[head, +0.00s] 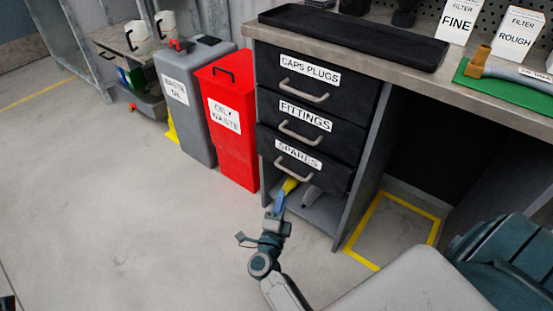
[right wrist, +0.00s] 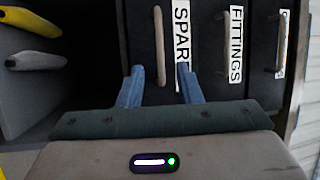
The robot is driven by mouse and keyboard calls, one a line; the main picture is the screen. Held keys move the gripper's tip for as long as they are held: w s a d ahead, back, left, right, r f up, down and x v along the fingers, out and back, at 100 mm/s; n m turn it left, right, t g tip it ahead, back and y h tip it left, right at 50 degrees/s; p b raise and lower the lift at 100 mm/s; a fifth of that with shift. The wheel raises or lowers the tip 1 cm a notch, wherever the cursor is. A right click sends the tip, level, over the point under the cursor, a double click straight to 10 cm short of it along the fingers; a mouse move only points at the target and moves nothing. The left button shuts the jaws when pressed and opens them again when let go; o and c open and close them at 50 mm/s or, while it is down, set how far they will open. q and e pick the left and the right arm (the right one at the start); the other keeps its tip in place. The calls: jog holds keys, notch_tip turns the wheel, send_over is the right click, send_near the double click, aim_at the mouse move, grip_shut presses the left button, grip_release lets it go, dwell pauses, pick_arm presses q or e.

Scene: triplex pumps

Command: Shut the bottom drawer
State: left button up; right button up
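The bottom drawer (head: 331,177), labelled SPARES, sits below the FITTINGS drawer in the grey cabinet. Its front stands out a little from the two drawers above, so it is partly open. Its bar handle (head: 294,169) also shows in the right wrist view (right wrist: 158,45). My right gripper (head: 278,200) is just below and in front of this drawer. In the right wrist view its two blue fingers (right wrist: 160,82) are spread and empty, with the handle's lower end between them in the picture. I cannot tell whether they touch the drawer. My left gripper is not in view.
The CAPS PLUGS drawer (head: 316,84) and FITTINGS drawer (head: 309,123) look shut. A yellow item (right wrist: 30,22) and a grey item (right wrist: 38,62) lie in the open space under the drawers. A red bin (head: 234,150) stands left of the cabinet. The floor in front is clear.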

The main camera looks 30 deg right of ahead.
aim_at(290, 172)
jog(key=b+x, duration=0.1)
jog(key=x, duration=0.9)
jog(key=shift+w+d, duration=0.15)
jog(key=shift+d, duration=0.15)
grip_shut()
jog(key=shift+d, duration=0.1)
